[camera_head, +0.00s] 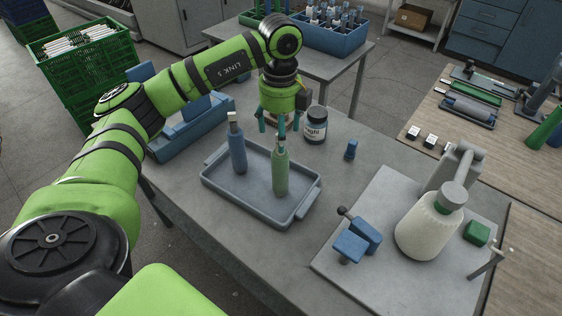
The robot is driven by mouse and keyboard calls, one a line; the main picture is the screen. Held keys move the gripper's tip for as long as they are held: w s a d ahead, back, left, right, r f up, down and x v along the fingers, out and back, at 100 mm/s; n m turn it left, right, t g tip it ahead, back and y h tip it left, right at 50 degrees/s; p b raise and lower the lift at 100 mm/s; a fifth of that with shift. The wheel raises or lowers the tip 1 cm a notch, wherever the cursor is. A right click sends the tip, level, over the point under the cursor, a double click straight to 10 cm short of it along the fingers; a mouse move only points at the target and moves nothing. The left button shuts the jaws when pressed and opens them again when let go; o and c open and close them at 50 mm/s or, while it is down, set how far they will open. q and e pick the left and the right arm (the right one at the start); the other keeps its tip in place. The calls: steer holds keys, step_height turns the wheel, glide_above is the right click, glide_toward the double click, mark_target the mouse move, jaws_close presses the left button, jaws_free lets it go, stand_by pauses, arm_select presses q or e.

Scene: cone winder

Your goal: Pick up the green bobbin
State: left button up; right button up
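The green bobbin (281,175) stands upright in the right part of a grey tray (225,192) on the table. A blue bobbin (237,152) with a pale tip stands upright to its left in the same tray. My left gripper (279,126) points down just above the top of the green bobbin. Its teal fingers are spread apart, with nothing clearly held between them. The fingers partly overlap the bobbin's tip in the picture, so I cannot tell whether they touch. My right gripper is out of view.
A dark labelled jar (316,125) stands close right of my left gripper, and a small blue piece (351,149) lies beyond it. The cone winder with a large cream cone (430,228) is at the right. A blue holder (188,128) is behind the tray.

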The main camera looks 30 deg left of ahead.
mark_target(280, 163)
arm_select(q)
steer(key=shift+w+a+f, duration=0.1)
steer(key=shift+w+f, duration=0.1)
steer(key=shift+f, duration=0.4)
steer(key=shift+s+f+p, duration=0.2)
steer(key=shift+s+p, duration=0.05)
steer(key=shift+p, duration=0.2)
steer(key=shift+s+d+f+p, duration=0.25)
steer(key=shift+f+p, duration=0.1)
steer(key=shift+f, duration=0.1)
steer(key=shift+s+d+f+p, duration=0.15)
steer(key=shift+s+f+p, duration=0.1)
steer(key=shift+f+p, duration=0.15)
steer(key=shift+w+a+f, duration=0.1)
steer(key=shift+w+f, duration=0.05)
steer(key=shift+f, duration=0.45)
steer(key=shift+w+f, duration=0.15)
steer(key=shift+f, duration=0.45)
steer(key=shift+w+a+f, duration=0.1)
steer(key=shift+w+f, duration=0.05)
steer(key=shift+f, duration=0.05)
steer(key=shift+r, duration=0.1)
steer(key=shift+c, duration=0.4)
steer(key=c, duration=1.1)
